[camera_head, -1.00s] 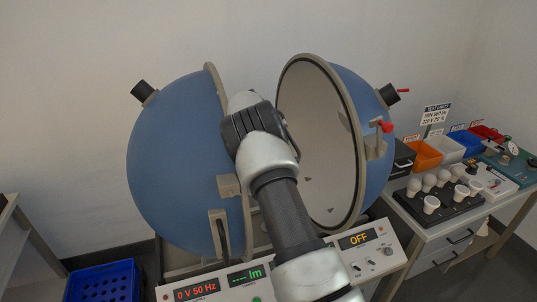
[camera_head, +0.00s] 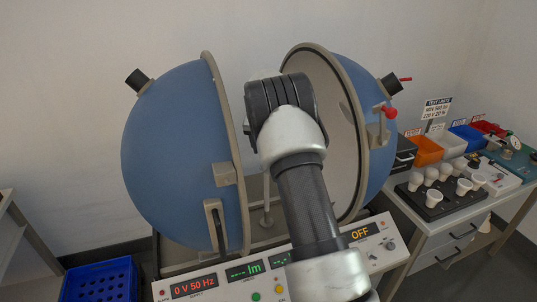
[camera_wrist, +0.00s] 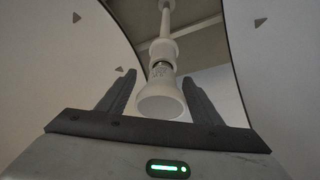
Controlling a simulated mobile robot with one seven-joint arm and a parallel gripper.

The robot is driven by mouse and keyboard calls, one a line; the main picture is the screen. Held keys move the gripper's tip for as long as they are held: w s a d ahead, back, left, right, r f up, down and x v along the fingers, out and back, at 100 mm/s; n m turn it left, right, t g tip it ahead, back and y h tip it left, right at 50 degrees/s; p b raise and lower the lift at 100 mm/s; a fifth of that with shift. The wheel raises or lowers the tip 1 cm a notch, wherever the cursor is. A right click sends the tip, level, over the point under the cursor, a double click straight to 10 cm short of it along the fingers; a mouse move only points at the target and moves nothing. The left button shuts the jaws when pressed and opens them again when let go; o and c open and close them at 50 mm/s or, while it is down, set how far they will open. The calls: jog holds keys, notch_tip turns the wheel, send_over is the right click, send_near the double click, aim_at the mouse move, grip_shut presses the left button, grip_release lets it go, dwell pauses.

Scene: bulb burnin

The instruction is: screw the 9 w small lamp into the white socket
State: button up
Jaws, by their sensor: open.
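The lamp (camera_wrist: 160,99) is white with a broad round face and a tapering neck. In the wrist view its neck end meets the white socket (camera_wrist: 163,49), which sits on a pale rod. A narrow strip of metal cap shows between lamp and socket; I cannot tell how deep it is screwed in. My gripper (camera_wrist: 158,80) is open, one dark finger on each side of the lamp, with gaps visible on both sides. In the head view my wrist hides the lamp, the socket and the fingers. The rod's lower part (camera_head: 266,200) shows left of my arm.
The blue sphere halves, left (camera_head: 180,155) and right (camera_head: 375,130), stand open on both sides of my arm. The control panel (camera_head: 275,275) is in front. A black tray (camera_head: 437,205) with several white lamps is at right, near colored bins. A blue crate (camera_head: 100,282) is lower left.

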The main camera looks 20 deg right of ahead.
jog(key=n+y, duration=0.1)
jog(key=n, duration=0.3)
jog(key=shift+a+r+n+t+y, duration=0.1)
jog(key=shift+n+t+y, duration=0.2)
jog(key=shift+y, duration=0.1)
jog(key=n, duration=0.1)
jog(key=n+y, duration=0.1)
jog(key=n, duration=0.1)
jog(key=n+p, duration=0.1)
jog(key=shift+w+a+y, duration=0.1)
jog(key=shift+a+y, duration=0.15)
jog(key=shift+y, duration=0.15)
jog(key=n, duration=0.1)
jog(key=n+y+p, duration=0.1)
jog(key=n, duration=0.1)
jog(key=n+g+p, duration=0.1)
jog(key=n, duration=0.1)
jog(key=shift+a+r+y, duration=0.2)
jog(key=shift+a+y, duration=0.05)
jog(key=shift+y, duration=0.05)
jog(key=shift+a+f+n+g+y+p, duration=0.15)
jog(key=shift+n+g+y+p, duration=0.15)
jog(key=shift+n+p, duration=0.7)
jog(key=shift+f+n+b, duration=0.1)
jog(key=shift+n+b, duration=0.2)
jog(key=shift+n, duration=0.2)
